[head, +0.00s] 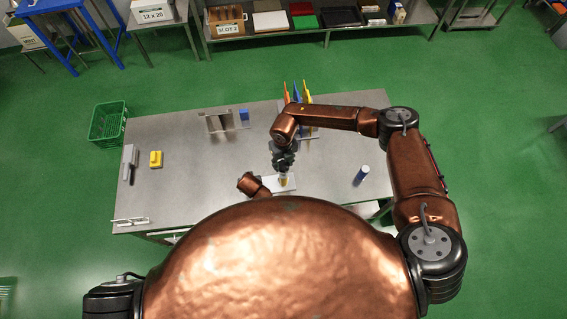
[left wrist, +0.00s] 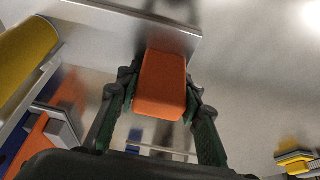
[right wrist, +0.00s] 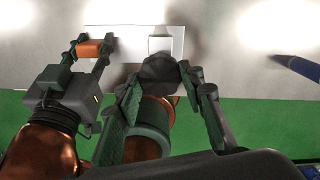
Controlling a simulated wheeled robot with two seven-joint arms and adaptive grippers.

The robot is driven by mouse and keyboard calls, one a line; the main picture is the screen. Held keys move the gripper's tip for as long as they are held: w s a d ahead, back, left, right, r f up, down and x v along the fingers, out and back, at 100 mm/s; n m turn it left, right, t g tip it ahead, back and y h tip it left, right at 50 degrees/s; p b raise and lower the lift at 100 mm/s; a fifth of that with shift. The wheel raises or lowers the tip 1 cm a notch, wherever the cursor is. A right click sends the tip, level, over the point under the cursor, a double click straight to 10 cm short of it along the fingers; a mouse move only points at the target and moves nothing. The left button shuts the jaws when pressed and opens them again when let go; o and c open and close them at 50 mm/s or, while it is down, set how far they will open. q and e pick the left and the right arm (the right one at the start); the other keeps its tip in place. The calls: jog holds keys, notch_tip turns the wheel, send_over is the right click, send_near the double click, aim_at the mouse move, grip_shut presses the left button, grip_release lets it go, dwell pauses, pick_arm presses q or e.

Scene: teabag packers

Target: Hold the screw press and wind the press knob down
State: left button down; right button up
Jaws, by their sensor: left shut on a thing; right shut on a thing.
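The screw press stands near the table's front edge, with a pale base plate (head: 291,186) and a yellow part (head: 284,182). My left gripper (left wrist: 160,88) is shut on an orange block (left wrist: 162,82) at the press's side, seen also in the right wrist view (right wrist: 94,49). My right gripper (head: 284,161) is above the press, its fingers on either side of the dark knob (right wrist: 158,71) and shut on it. The screw is hidden.
A grey rack (head: 219,124) and upright coloured pieces (head: 297,95) are behind. A yellow block (head: 155,159) is at left, a green crate (head: 108,123) beyond the table. The middle-left tabletop is clear.

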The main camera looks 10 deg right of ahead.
jog(key=m, duration=0.5)
jog(key=shift+d+m, duration=0.1)
jog(key=shift+m, duration=0.3)
pick_arm(q)
jog(key=shift+a, duration=0.1)
pick_arm(e)
jog(key=m, duration=1.2)
jog(key=shift+m, duration=0.3)
jog(key=m, duration=0.5)
jog(key=shift+m, duration=0.3)
jog(key=o, duration=1.2)
jog(key=shift+c, duration=0.2)
jog(key=shift+r, duration=0.1)
